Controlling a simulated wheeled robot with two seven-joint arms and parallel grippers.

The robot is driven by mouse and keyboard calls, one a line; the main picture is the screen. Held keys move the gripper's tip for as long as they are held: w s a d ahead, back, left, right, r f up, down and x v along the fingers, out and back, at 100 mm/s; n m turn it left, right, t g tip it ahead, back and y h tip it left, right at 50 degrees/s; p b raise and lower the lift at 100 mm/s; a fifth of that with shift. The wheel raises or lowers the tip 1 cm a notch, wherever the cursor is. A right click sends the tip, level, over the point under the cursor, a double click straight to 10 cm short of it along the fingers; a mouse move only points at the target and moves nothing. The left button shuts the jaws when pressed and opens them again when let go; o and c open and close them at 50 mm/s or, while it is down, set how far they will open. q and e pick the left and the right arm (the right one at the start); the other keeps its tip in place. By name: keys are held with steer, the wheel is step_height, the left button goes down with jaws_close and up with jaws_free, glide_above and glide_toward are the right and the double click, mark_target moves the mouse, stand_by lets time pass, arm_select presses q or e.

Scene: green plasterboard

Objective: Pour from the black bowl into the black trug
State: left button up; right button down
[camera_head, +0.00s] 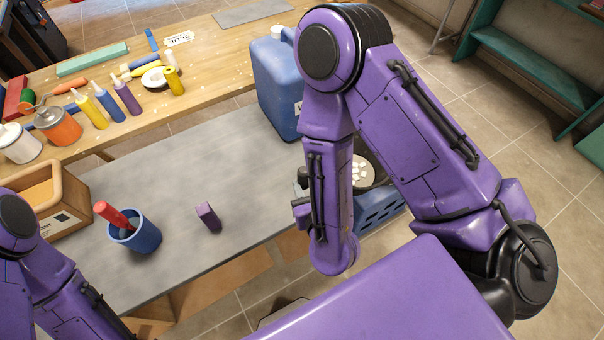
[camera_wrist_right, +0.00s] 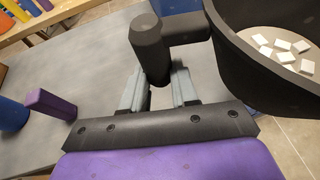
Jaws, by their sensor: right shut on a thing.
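The black bowl (camera_wrist_right: 245,70) shows in the wrist view, with several white blocks (camera_wrist_right: 282,50) lying in it and a thick side handle (camera_wrist_right: 152,50). My right gripper (camera_wrist_right: 160,90) is shut on that handle. In the head view my right arm covers most of the bowl, but part of its inside (camera_head: 377,172) shows with the white blocks. It looks roughly level. I cannot clearly make out the black trug; a dark-edged shape at the bottom of the head view is mostly hidden by my arm. My left arm enters at the lower left, its gripper out of view.
A blue crate (camera_head: 380,212) shows below the bowl. A blue jug (camera_head: 274,85) stands at the grey table's (camera_head: 185,165) far right. A purple block (camera_head: 208,217), a blue cup (camera_head: 143,237) and a wooden box (camera_head: 62,212) stand on it. Bottles and tools crowd the wooden bench (camera_head: 215,60) behind.

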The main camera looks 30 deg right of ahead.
steer(key=c, duration=1.5)
jaws_free()
jaws_close()
